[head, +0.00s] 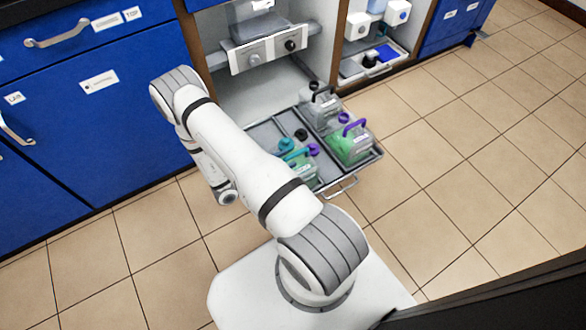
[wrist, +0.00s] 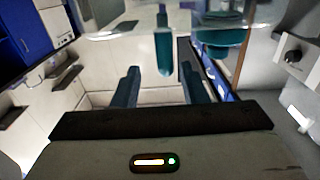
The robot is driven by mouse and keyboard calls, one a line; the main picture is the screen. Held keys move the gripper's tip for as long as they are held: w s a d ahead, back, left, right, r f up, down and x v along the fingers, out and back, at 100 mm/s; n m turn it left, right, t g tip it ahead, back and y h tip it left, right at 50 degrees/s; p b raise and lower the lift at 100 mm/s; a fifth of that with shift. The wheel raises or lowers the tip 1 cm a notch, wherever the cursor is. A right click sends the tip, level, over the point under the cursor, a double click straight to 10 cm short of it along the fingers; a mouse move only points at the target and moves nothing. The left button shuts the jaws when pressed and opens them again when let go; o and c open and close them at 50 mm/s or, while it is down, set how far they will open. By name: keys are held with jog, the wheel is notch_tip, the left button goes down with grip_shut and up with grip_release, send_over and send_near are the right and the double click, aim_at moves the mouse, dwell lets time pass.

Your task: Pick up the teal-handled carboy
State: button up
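The teal-handled carboy (head: 304,172) stands in the pull-out tray, with green liquid inside, partly hidden behind my arm in the head view. In the wrist view its teal handle (wrist: 163,50) is a vertical bar, its end in line with the gap between my fingertips. Its teal cap (wrist: 220,48) shows to the right, and its clear body runs along the top edge. My gripper (wrist: 163,75) is open, with one finger on each side of the handle's line. No contact shows. I cannot tell how deep the handle sits. My gripper is hidden in the head view.
A purple-handled carboy (head: 352,150) with green liquid stands right of the teal one, and a dark-handled clear carboy (head: 320,112) stands behind. The tray's front handle (head: 343,188) sticks out. Blue cabinets (head: 110,85) are at left; tiled floor (head: 470,190) is free at right.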

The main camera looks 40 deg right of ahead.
aim_at(306, 149)
jog(key=d+b, duration=0.1)
jog(key=d, duration=0.1)
jog(key=d+f+b, duration=0.1)
jog(key=d, duration=0.1)
jog(key=shift+w+d, duration=0.15)
jog(key=shift+d, duration=0.4)
jog(key=shift+r, duration=0.1)
grip_shut()
dwell(0.9)
